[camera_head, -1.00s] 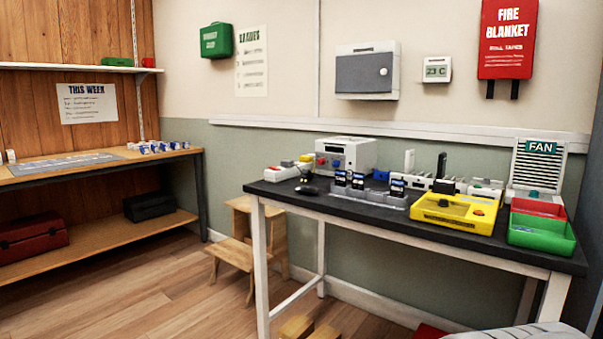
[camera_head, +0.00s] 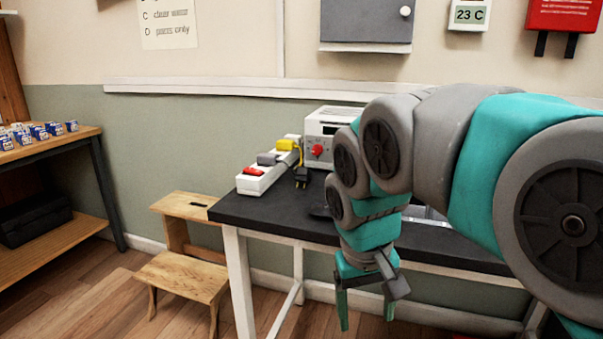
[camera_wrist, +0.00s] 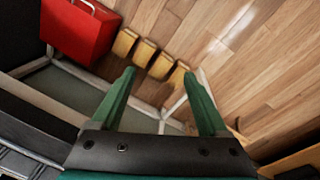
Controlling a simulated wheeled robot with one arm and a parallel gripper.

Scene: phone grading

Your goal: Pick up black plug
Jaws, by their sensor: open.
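A small black plug (camera_head: 301,178) lies on the dark bench top (camera_head: 265,212), just right of a white power strip (camera_head: 262,181), below a yellow plug (camera_head: 286,145) and its yellow cord. My gripper (camera_head: 367,308) is open and empty, pointing down in front of the bench's front edge and below its top, to the right of the black plug and apart from it.
A grey plug (camera_head: 267,159) and a red switch (camera_head: 253,171) are on the strip. A white instrument box (camera_head: 322,122) stands behind. A wooden step stool (camera_head: 185,272) is left of the bench. The wrist view shows a red case (camera_wrist: 76,32) and several wooden blocks (camera_wrist: 145,53) on the floor.

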